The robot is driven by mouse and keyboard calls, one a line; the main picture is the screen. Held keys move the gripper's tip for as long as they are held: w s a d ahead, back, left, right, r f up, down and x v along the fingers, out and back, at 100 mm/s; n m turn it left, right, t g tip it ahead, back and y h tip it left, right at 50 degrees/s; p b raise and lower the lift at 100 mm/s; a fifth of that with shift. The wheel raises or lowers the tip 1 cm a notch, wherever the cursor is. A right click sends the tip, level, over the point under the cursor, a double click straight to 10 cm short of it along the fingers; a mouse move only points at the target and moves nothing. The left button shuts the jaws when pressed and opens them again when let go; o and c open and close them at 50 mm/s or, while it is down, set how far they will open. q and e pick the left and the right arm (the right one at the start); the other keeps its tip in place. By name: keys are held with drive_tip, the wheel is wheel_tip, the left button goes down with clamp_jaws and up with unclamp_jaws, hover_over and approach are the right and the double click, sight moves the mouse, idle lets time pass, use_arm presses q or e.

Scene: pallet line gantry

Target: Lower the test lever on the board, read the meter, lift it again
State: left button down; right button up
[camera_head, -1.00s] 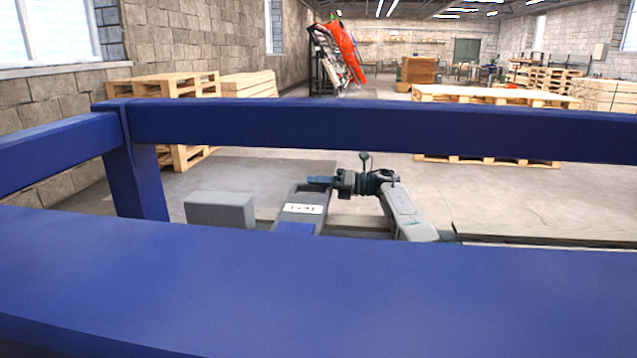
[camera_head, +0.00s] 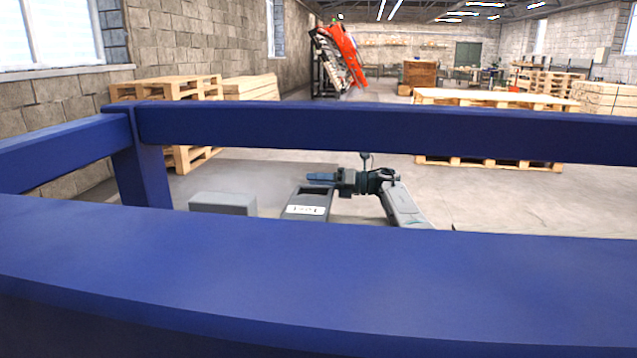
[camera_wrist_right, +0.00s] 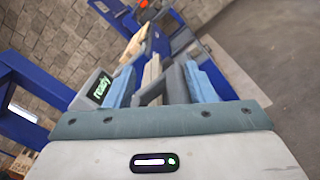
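The board (camera_head: 325,213) stands behind the near blue beam in the head view. It has a dark recess and a white label that seems to read "Test". My right gripper (camera_head: 320,178) is at the board's far edge, its arm coming from the right. In the right wrist view the two light-blue fingers of my right gripper (camera_wrist_right: 160,85) stand apart. I cannot make out the lever. A screen reading "ready" in green (camera_wrist_right: 103,89), apparently the meter, is left of the fingers. A grey box (camera_head: 222,203) stands left of the board. My left gripper is not in view.
A wide blue beam (camera_head: 300,270) crosses the foreground and hides the lower part of the board. A second blue beam (camera_head: 380,130) crosses behind, with a post (camera_head: 142,175) at left. Pallets (camera_head: 490,98) stand farther back; open floor lies between.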

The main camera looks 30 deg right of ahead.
drive_tip(key=shift+r, duration=0.1)
drive_tip(key=v, duration=1.1)
idle(0.4)
